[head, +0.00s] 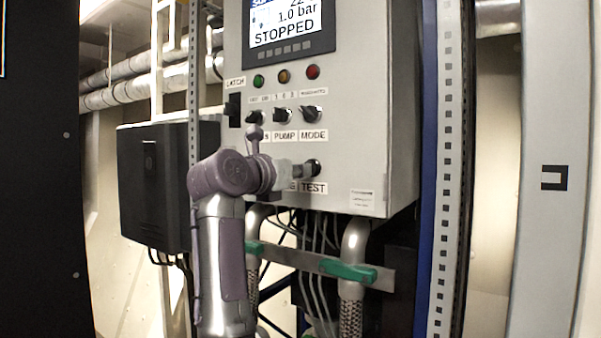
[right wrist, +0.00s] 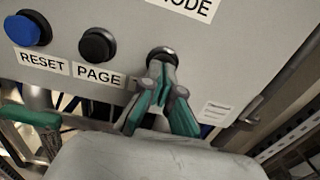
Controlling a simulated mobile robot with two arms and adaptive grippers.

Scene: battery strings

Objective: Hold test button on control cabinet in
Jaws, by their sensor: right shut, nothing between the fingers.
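The control cabinet (head: 385,130) is a grey box with a screen that reads "1.0 bar" and "STOPPED". The test button (head: 313,167) is a dark round button above the TEST label, low on the cabinet front. In the right wrist view its dark ring (right wrist: 162,54) shows, with its middle hidden behind the fingertips. My right gripper (head: 304,170) is shut and empty, its fingertips at the button; they also show in the right wrist view (right wrist: 160,72). The tips appear to touch the button; how far it is pressed I cannot tell. My left gripper is not in view.
A blue RESET button (right wrist: 28,30) and a black PAGE button (right wrist: 97,45) sit left of the test button. Rotary switches, including the MODE knob (head: 311,113), are above.

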